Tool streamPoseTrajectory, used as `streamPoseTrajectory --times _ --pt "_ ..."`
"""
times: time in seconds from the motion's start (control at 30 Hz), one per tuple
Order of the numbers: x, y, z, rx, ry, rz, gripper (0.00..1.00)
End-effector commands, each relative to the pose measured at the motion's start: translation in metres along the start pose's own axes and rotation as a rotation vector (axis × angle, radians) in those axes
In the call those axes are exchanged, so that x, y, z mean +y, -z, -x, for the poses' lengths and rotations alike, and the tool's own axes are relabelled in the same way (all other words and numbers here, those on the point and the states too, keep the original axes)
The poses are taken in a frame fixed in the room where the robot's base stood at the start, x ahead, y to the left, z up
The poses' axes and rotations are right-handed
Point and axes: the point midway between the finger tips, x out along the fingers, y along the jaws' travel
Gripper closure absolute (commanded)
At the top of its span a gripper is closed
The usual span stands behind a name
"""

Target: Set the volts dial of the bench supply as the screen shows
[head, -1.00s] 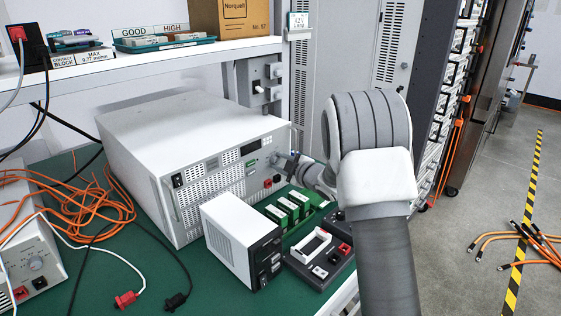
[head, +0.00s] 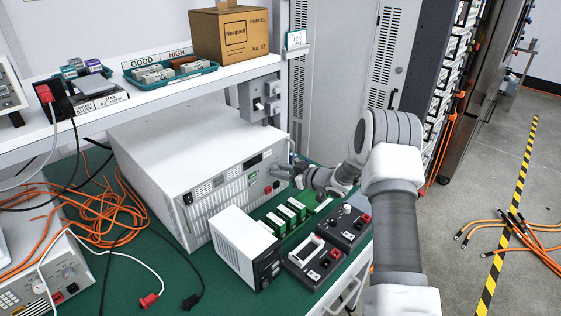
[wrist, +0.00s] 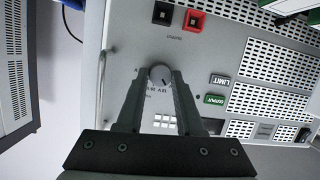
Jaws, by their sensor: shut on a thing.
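The bench supply (head: 195,150) is a large white-grey box on the green bench, with a vented front panel and a small dark display (head: 253,161). My gripper (head: 290,170) is at the right end of the supply's front. In the wrist view my gripper (wrist: 160,77) is shut on the dial, one finger on each side. A small card or screen (head: 296,39) on the shelf edge seems to read 12 V.
In the wrist view, black and red terminals (wrist: 162,13) and LIMIT (wrist: 219,80) and OUTPUT (wrist: 214,99) buttons are near the dial. A smaller white unit (head: 240,238), green boards (head: 288,213) and black boxes (head: 318,260) stand before the supply. A shelf (head: 110,110) is above.

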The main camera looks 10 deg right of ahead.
Motion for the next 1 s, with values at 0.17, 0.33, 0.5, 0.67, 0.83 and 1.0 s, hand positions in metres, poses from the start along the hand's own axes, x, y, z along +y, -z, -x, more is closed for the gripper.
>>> streamPoseTrajectory --times 0.17,0.33,0.5,0.67,0.83,1.0 --pt "0.0015 0.0019 0.0011 0.007 0.045 -0.136 1.00" --pt "0.0023 -0.0001 0.0007 0.012 0.077 -0.237 1.00" --pt "0.0023 -0.0009 0.0002 0.017 0.100 -0.305 1.00" --pt "0.0021 -0.0016 -0.0001 0.018 0.111 -0.340 1.00" --pt "0.0023 -0.0018 -0.0003 0.019 0.115 -0.352 1.00" --pt "0.0022 -0.0019 -0.0004 0.019 0.116 -0.354 1.00"
